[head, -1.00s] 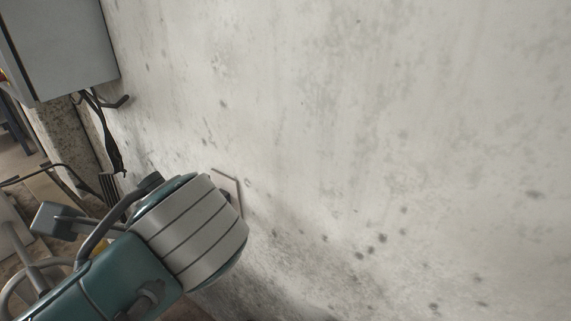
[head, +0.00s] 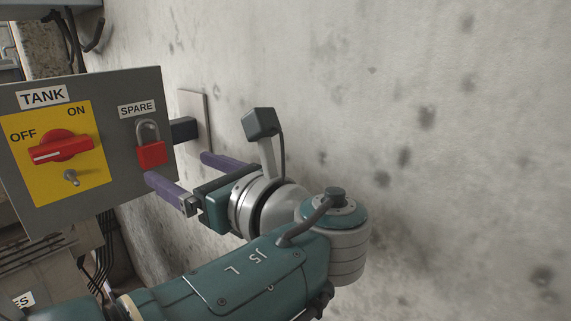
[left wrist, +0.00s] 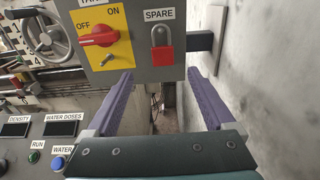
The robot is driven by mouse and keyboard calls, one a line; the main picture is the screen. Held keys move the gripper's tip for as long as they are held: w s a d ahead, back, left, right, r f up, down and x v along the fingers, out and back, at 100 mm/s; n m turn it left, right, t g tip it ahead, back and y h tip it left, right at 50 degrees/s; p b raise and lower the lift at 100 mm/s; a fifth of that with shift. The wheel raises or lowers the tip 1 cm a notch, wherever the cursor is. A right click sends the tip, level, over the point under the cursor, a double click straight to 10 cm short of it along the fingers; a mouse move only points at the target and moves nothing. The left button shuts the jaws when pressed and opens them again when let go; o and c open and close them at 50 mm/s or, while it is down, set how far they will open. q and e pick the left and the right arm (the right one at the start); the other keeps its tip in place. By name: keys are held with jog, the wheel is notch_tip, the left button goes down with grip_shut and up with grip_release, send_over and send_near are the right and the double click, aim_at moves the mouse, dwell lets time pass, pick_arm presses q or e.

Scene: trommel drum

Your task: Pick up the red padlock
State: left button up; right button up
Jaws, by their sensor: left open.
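The red padlock (head: 151,153) has a grey shackle and hangs upright under the SPARE label on a grey panel (head: 118,190). It also shows in the left wrist view (left wrist: 162,56), above and ahead of the gap between my fingers. My left gripper (head: 186,175) is open and empty, with two purple fingers pointing at the panel. In the head view one fingertip is just below the padlock and the other is to its right. I cannot tell whether the near fingertip touches anything. My right gripper is not in view.
The panel carries a red OFF/ON switch (head: 61,147) on a yellow plate and a small toggle (head: 71,178). A dark bracket (head: 184,130) joins the panel to a wall plate (head: 199,112). The concrete wall (head: 430,110) stands close on the right. A control desk with buttons (left wrist: 57,163) shows lower left.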

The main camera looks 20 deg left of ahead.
aim_at(154, 148)
pick_arm(q)
jog(key=b+x, duration=0.1)
jog(key=x, duration=0.5)
jog(key=b+x, duration=0.1)
jog(key=x, duration=0.2)
jog(key=shift+w+a+r+b, duration=0.1)
jog(key=shift+w+r+b, duration=0.1)
jog(key=shift+w+b, duration=0.15)
jog(key=shift+a, duration=0.35)
jog(key=shift+d, duration=0.1)
jog(key=shift+c, duration=0.3)
grip_shut()
